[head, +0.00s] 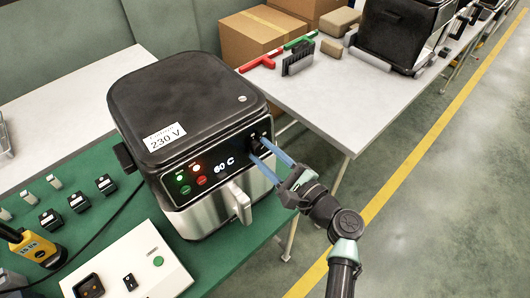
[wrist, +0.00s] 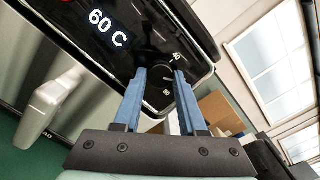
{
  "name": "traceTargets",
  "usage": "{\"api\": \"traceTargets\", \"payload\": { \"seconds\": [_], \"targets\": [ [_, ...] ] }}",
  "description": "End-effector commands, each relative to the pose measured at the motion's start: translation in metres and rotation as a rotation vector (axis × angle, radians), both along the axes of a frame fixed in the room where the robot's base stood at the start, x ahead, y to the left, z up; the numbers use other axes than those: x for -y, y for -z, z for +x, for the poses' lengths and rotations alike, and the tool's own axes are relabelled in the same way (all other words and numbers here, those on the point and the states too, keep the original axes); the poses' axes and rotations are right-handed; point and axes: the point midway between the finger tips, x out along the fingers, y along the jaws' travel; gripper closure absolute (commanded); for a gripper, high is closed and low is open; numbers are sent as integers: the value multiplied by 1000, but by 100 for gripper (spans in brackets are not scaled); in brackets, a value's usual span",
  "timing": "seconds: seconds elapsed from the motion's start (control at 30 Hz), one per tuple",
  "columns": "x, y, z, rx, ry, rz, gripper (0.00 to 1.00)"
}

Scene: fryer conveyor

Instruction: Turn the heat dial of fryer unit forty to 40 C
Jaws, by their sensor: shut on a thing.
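The fryer unit (head: 183,97), black and silver, stands on the green table. Its display (head: 224,163) reads 60 C, and the display also shows in the wrist view (wrist: 107,27). The black heat dial (wrist: 160,76) is on the right of the front panel, with small scale marks around it. My gripper (head: 263,150) reaches the panel from the right, its blue fingers (wrist: 158,88) on either side of the dial and shut on it. The fingers hide part of the dial.
The basket handle (head: 240,203) sticks out below the panel. Small switches, a yellow device (head: 35,247) and a white control box (head: 140,268) lie on the green table. A white table (head: 350,100) with boxes and brushes is behind. The floor at right is clear.

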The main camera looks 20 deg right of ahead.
Motion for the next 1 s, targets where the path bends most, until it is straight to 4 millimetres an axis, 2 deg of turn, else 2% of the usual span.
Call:
{"api": "traceTargets", "payload": {
  "seconds": [0.1,0.57,1.0],
  "targets": [
    [0,0,0,0,0,0,100],
    [0,3,0,25,-13,-86,100],
    [1,4,1,124,-61,-443,100]
  ]
}}
